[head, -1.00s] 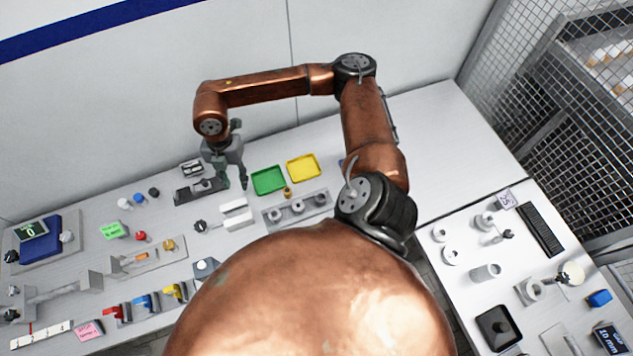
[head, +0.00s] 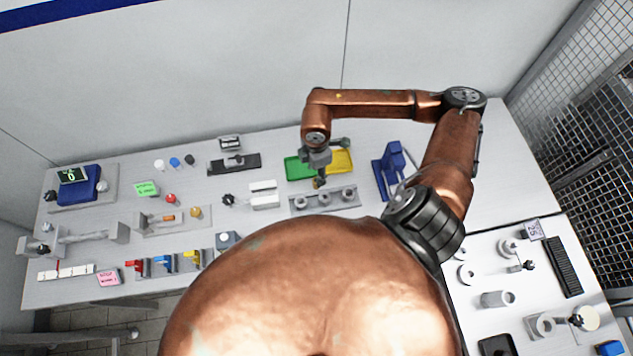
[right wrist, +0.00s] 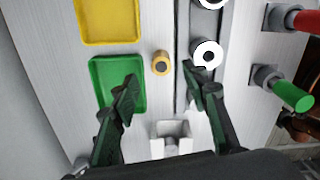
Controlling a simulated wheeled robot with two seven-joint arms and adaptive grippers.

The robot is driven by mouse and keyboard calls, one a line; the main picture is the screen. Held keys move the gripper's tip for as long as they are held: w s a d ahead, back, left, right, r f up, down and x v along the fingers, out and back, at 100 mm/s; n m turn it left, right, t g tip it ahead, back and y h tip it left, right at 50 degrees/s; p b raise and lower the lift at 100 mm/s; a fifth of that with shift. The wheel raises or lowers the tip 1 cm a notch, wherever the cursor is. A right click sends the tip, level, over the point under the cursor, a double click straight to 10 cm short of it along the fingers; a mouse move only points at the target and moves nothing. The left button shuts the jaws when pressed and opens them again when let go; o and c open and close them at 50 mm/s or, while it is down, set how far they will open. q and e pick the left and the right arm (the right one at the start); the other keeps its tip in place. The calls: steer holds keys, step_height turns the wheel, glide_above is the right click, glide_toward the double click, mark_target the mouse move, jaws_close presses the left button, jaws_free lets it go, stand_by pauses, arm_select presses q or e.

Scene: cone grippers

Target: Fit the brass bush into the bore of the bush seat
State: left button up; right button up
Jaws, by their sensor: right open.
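The brass bush (right wrist: 161,64) stands upright on the bench in the right wrist view, its dark hole facing up. It lies between the green tray and a grey bar (right wrist: 184,95) bearing round bored pieces (right wrist: 207,54). That bar also shows in the head view (head: 325,201); I cannot tell for sure which bored piece is the bush seat. My right gripper (right wrist: 160,81) is open and empty, its fingertips apart on either side of the line to the bush, pointing down at it. In the head view the right gripper (head: 318,176) hides most of the bush. My left gripper is out of view.
A green tray (right wrist: 104,70) lies close beside the left finger, with a yellow tray (right wrist: 107,20) beyond it. A pale block (right wrist: 171,138) stands near the gripper. A blue stand (head: 390,172) is right of the trays. Bench behind the trays is clear.

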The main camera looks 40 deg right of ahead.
step_height(320, 180, down, 4)
steer(key=shift+s+r+p, duration=0.1)
steer(key=shift+s+p, duration=0.05)
steer(key=shift+p, duration=0.15)
steer(key=shift+f, duration=0.3)
steer(key=shift+c, duration=0.6)
steer(key=c, duration=0.3)
arm_select(q)
steer(key=shift+w+a+r, duration=0.1)
steer(key=shift+r, duration=0.3)
arm_select(e)
jaws_close()
